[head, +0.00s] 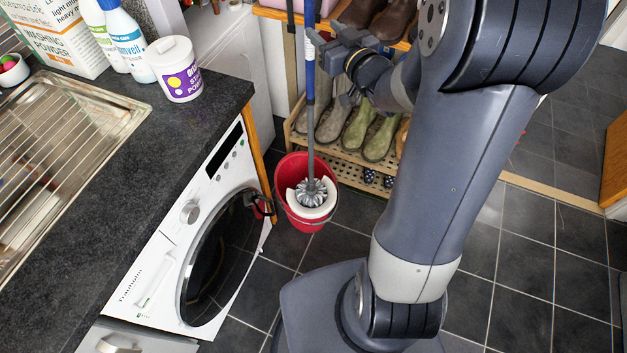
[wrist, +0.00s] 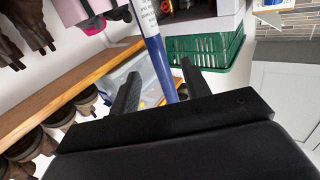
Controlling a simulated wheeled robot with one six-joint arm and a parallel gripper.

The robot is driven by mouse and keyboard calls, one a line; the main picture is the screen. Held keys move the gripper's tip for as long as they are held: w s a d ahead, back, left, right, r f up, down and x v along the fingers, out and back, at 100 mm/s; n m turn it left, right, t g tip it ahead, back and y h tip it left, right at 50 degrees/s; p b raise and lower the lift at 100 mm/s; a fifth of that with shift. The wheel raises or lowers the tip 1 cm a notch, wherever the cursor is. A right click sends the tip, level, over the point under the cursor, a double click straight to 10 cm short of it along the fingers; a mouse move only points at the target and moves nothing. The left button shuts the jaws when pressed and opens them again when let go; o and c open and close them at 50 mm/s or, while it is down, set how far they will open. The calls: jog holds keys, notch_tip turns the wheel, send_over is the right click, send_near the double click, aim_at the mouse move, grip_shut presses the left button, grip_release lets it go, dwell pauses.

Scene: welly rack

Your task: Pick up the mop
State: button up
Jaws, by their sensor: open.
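The mop (head: 310,110) stands upright in a red bucket (head: 288,208) on the dark tiled floor, with its grey head resting in the bucket's white wringer (head: 311,205). Its handle is blue above and grey below. My gripper (head: 318,38) is at the blue upper handle in the head view. In the wrist view, the blue handle (wrist: 161,66) with a white label passes between the two open fingers of my gripper (wrist: 158,80). The fingers look apart from the handle, though contact is hard to judge.
A wooden rack (head: 292,137) with several wellies stands behind the bucket. A washing machine (head: 205,230) and worktop (head: 190,125) with bottles and a white tub (head: 174,69) are at left. The wrist view shows a green crate (wrist: 212,52). Floor is clear at right.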

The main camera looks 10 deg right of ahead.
aim_at(312, 20)
jog(key=shift+f+p+x, duration=0.2)
jog(key=shift+p+x, duration=0.35)
jog(key=shift+x, duration=1.4)
jog(key=shift+f+p+x, duration=0.2)
jog(key=shift+p+x, duration=0.35)
jog(key=shift+x, duration=1.45)
jog(key=shift+d, duration=0.15)
jog(key=shift+c, duration=0.6)
grip_shut()
jog(key=shift+r, duration=0.1)
